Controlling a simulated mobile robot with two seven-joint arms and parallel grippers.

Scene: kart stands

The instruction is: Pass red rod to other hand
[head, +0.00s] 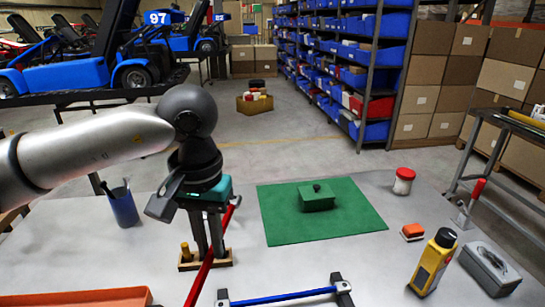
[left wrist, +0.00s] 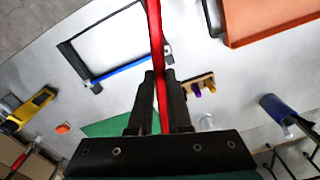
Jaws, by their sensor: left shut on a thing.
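The red rod (head: 202,275) is held in my left gripper (head: 211,250). In the head view it slants from beside the fingers down to the bottom edge. In the left wrist view the red rod (left wrist: 156,40) runs up between the two black fingers of my left gripper (left wrist: 160,78), which are shut on it. The gripper points down over the table, with the rod partly hidden by the fingers. My right gripper is in neither view.
A wooden block with pegs (head: 186,262) stands behind the left fingers. A blue rod (head: 282,297) rests on a black frame at the front. A green mat (head: 275,225) bears a green lidded box (head: 318,201). A blue cup (head: 123,208), orange tray (head: 80,298) and yellow bottle (head: 432,265) stand around.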

